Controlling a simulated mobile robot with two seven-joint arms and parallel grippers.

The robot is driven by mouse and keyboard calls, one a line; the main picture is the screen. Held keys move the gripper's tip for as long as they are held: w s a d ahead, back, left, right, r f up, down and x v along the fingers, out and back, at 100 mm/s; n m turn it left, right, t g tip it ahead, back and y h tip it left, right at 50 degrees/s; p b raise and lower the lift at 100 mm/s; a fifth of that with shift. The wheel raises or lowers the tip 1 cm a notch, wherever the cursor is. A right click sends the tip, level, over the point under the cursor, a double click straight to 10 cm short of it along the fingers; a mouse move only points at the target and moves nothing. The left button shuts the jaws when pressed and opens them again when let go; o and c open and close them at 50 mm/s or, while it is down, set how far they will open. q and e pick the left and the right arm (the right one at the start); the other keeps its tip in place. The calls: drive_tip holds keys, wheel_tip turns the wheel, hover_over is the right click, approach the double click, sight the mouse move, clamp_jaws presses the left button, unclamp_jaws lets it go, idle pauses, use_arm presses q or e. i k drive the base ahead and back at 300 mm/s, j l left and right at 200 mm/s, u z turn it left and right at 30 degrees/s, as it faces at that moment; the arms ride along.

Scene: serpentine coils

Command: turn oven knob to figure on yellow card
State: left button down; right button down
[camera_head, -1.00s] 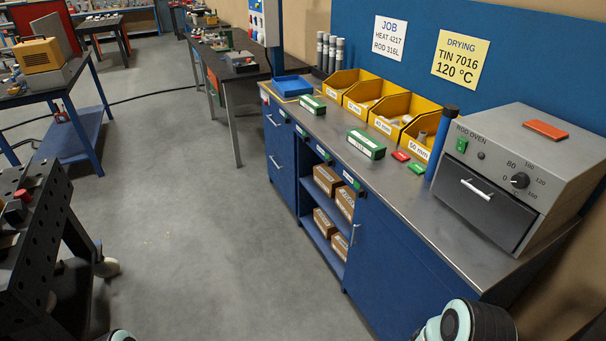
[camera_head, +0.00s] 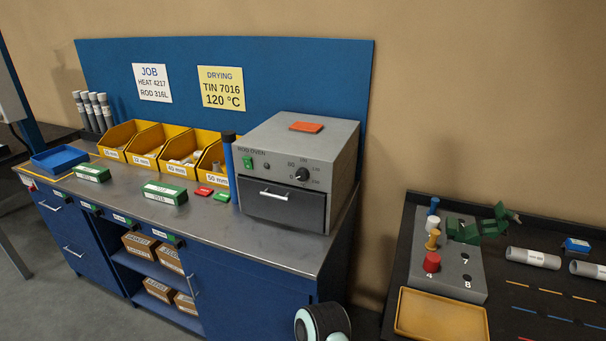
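The rod oven (camera_head: 290,170) is a grey box at the right end of the blue workbench. Its black knob (camera_head: 302,174) sits on the upper right of the front face, with a dial of figures around it; the pointer's setting is too small to tell. The oven drawer with its white handle (camera_head: 274,195) is shut. The yellow card (camera_head: 222,88) on the blue back panel reads "DRYING TIN 7016 120 °C". Part of my arm (camera_head: 322,322) shows at the bottom edge. Neither gripper is in view.
Yellow bins (camera_head: 183,152) stand along the back of the bench, beside a blue upright tube (camera_head: 229,168). Green boxes (camera_head: 165,192) lie in front. A white job card (camera_head: 152,82) hangs left of the yellow one. A dark table (camera_head: 535,265) with tools and a tan tray (camera_head: 440,315) stands right.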

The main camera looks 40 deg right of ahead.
sight(302, 173)
drive_tip(key=z, duration=1.5)
drive_tip(key=j, duration=0.6)
drive_tip(key=i+z, duration=0.05)
